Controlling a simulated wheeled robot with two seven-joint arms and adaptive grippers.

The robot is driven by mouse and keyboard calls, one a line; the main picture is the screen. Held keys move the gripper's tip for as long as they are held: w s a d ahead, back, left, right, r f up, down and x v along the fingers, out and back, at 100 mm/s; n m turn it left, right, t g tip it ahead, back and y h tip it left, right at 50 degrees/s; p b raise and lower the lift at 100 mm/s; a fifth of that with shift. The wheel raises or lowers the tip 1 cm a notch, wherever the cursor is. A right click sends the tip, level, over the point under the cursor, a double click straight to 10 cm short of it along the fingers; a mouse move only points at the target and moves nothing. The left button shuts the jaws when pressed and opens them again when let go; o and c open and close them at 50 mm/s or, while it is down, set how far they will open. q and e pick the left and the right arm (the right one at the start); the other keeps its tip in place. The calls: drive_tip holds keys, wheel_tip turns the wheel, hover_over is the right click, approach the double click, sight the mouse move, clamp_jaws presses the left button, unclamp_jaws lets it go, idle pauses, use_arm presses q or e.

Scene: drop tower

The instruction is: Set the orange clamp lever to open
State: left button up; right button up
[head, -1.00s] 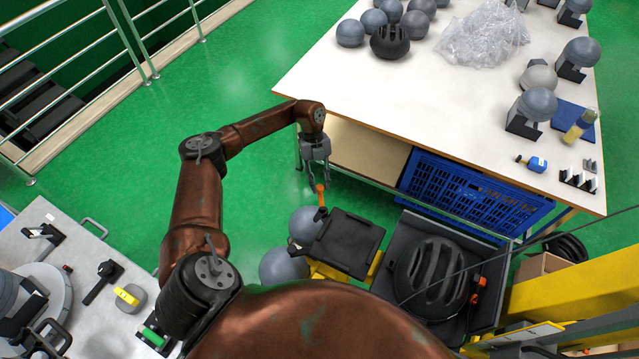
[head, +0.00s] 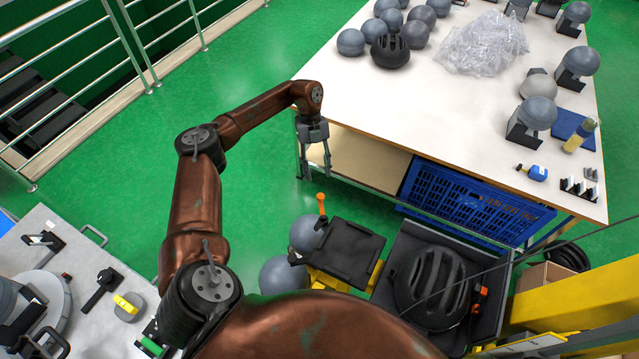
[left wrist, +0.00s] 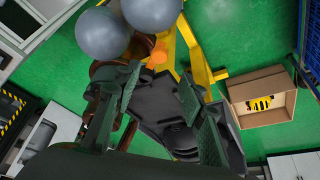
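The orange clamp lever (head: 321,204) stands roughly upright at the back left corner of a black plate (head: 343,248) on a yellow stand. Its orange end also shows in the left wrist view (left wrist: 157,58), between and beyond the fingers. My left gripper (head: 315,171) is above and behind the lever in the head view, with a visible gap between them. Its two fingers are spread and hold nothing; in the left wrist view the open fingers (left wrist: 158,76) frame the lever's end. My right gripper is not in view.
Two grey balls (head: 285,275) sit left of the plate. A black helmet (head: 432,286) lies in a dark tray to the right. The white table (head: 450,110) is close behind my left gripper, with a blue crate (head: 475,200) beneath. Green floor is free on the left.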

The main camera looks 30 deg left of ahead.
use_arm(q)
drive_tip(key=shift+v, duration=1.5)
